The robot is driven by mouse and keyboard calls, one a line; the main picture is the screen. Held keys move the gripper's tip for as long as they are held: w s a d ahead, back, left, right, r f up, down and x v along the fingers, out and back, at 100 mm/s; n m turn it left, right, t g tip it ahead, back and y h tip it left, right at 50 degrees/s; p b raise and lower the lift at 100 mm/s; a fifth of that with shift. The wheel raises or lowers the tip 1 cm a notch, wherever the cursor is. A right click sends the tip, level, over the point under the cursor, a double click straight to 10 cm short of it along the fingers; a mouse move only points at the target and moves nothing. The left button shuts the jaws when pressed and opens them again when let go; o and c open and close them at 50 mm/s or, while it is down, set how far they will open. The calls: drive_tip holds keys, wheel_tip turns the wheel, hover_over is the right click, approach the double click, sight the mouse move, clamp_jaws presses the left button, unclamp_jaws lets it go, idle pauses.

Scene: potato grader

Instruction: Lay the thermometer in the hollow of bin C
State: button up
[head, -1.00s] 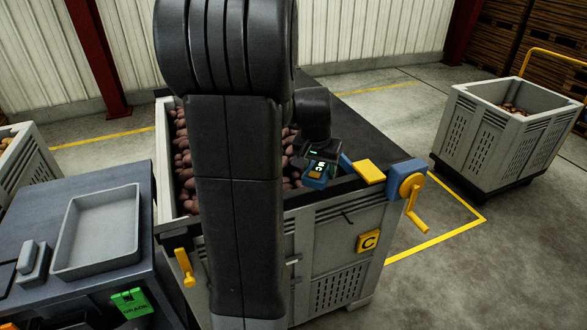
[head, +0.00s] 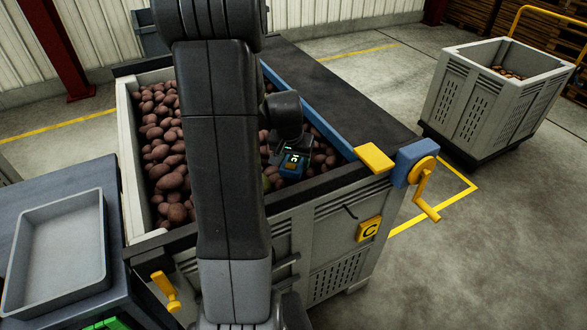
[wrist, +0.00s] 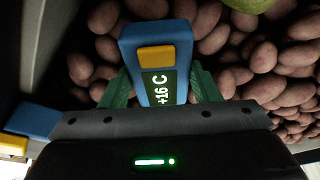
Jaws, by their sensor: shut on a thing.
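My gripper (wrist: 160,92) is shut on the thermometer (wrist: 157,48), a blue block with an orange button and a display reading +16 C. The thermometer also shows in the head view (head: 293,165), over the potatoes of bin C (head: 330,228). Its display faces up. Bin C is a grey crate with a yellow C plate (head: 369,229), full of reddish-brown potatoes (head: 165,150). I cannot tell the gap between thermometer and potatoes. I cannot make out the hollow; my arm hides the middle of the bin.
A blue bar (head: 310,110) runs along the bin's right side, with a yellow crank (head: 420,190) at its near end. A grey tray (head: 55,250) stands at left. Another crate (head: 490,100) stands at right. A greenish object (wrist: 248,4) lies among the potatoes.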

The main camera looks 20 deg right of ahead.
drive_tip(key=shift+f, duration=1.95)
drive_tip(key=shift+f, duration=0.15)
drive_tip(key=o, duration=1.1)
drive_tip(key=shift+c, duration=0.2)
drive_tip(key=shift+s+r, duration=0.1)
drive_tip(key=shift+r, duration=0.55)
drive_tip(key=v, duration=1.1)
drive_tip(key=shift+s+a, duration=0.1)
drive_tip(key=shift+a, duration=0.05)
